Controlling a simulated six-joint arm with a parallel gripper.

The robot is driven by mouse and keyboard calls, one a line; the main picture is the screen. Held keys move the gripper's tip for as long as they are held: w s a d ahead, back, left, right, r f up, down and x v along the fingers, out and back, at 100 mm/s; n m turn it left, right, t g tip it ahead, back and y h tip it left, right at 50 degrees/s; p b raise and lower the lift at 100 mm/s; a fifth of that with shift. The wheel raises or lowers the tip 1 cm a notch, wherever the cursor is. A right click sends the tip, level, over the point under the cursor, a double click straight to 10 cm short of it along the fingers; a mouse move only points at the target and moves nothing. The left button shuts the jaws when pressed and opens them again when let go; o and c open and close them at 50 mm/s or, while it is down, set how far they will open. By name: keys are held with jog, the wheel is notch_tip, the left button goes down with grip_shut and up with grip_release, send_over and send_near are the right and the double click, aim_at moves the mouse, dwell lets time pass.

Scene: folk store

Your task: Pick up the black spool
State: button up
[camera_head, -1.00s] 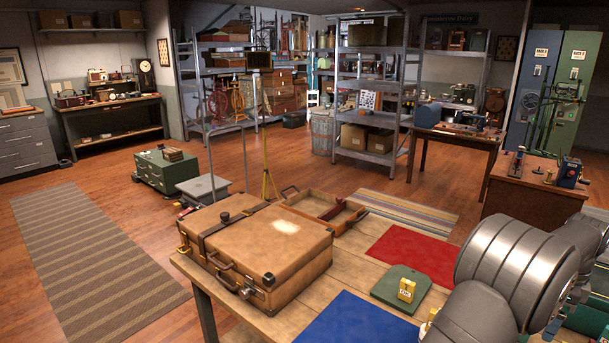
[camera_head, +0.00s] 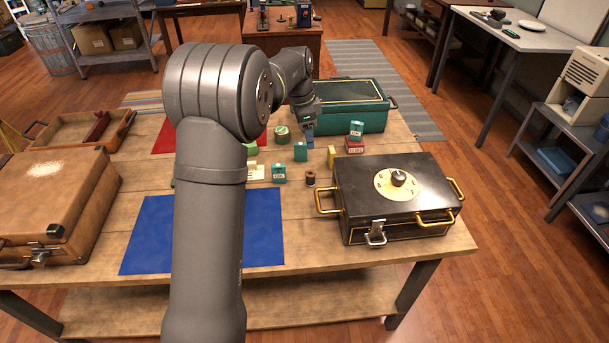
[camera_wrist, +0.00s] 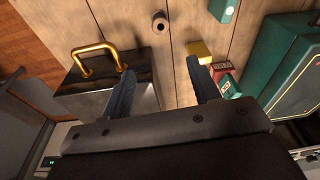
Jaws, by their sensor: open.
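A small dark spool (camera_head: 310,179) stands on the wooden table just left of the black case, its shade close to black or dark brown. It also shows near the top of the wrist view (camera_wrist: 160,21), with a hole in its end. My gripper (camera_head: 308,134) is above the table, behind the spool in the head view. In the wrist view my gripper (camera_wrist: 162,82) has its two dark fingers apart with bare wood between them. The spool lies beyond the fingertips, roughly in line with the gap, and nothing touches it.
The black case (camera_head: 410,222) with brass handles is right of the spool. Teal boxes (camera_head: 279,173), a yellow block (camera_head: 331,156) and a red box (camera_head: 354,147) stand close by. A green case (camera_head: 355,118) is behind. A blue mat (camera_head: 240,235) lies left.

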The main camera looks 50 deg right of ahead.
jog(key=w+a+f+n+h, duration=0.1)
jog(key=w+a+n+h, duration=0.1)
jog(key=a+n+h, duration=0.3)
send_near(312, 171)
jog(key=shift+n+y, duration=0.3)
jog(key=x, duration=0.4)
jog(key=shift+d+f, duration=0.15)
jog(key=shift+d, duration=0.15)
jog(key=shift+a+x, duration=0.2)
jog(key=shift+x, duration=1.1)
jog(key=shift+a+x, duration=0.15)
jog(key=shift+x, duration=1.1)
jog(key=shift+s+f, duration=0.15)
jog(key=shift+f, duration=0.05)
jog(key=c, duration=1)
